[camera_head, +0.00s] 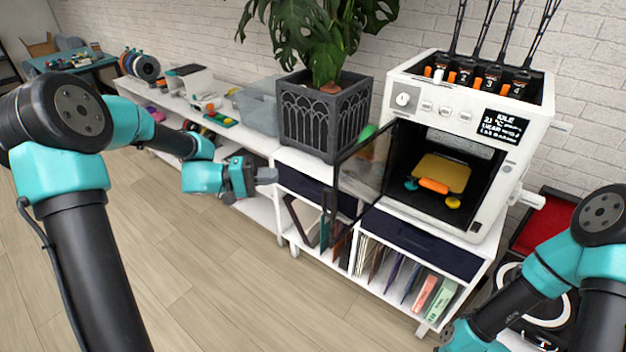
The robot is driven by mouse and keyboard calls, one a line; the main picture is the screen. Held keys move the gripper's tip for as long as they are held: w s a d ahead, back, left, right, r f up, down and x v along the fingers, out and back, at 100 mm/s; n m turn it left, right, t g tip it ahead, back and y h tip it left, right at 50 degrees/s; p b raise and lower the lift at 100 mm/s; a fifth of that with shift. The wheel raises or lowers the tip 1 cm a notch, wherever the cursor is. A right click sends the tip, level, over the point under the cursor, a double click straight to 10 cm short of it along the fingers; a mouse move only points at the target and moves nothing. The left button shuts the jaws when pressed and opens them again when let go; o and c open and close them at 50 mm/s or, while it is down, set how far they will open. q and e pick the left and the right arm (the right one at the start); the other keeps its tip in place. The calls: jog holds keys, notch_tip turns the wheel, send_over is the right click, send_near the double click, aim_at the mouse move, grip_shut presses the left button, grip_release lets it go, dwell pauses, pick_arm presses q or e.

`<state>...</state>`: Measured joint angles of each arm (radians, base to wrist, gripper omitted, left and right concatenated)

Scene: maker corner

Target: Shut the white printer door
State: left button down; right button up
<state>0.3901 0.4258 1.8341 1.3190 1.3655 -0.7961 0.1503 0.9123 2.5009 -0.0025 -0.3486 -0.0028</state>
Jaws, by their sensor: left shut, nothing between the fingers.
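The white printer (471,124) stands on a white shelf unit at the right. Its door (360,180), a see-through panel with a dark frame, is hinged on the printer's left side and stands swung open toward me. Inside the open chamber are a yellow plate (443,172) and an orange piece (433,186). My left gripper (268,175) is shut and empty. It is left of the door's free edge, apart from it, in front of the planter's shelf. My right arm comes in at the lower right; its gripper is out of the frame.
A dark grey planter (322,117) with a large plant stands left of the printer, close behind the door. A blue-grey bin (257,108) is farther left. Books fill the shelf below. A turntable (545,300) and red case are at the right. The wooden floor in front is clear.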

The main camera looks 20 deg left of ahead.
pick_arm(q)
jog(key=s+d+x, duration=0.1)
jog(key=s+x, duration=0.1)
jog(key=x, duration=1)
jog(key=shift+d, duration=0.35)
jog(key=shift+s+d, duration=0.1)
jog(key=shift+s, duration=0.1)
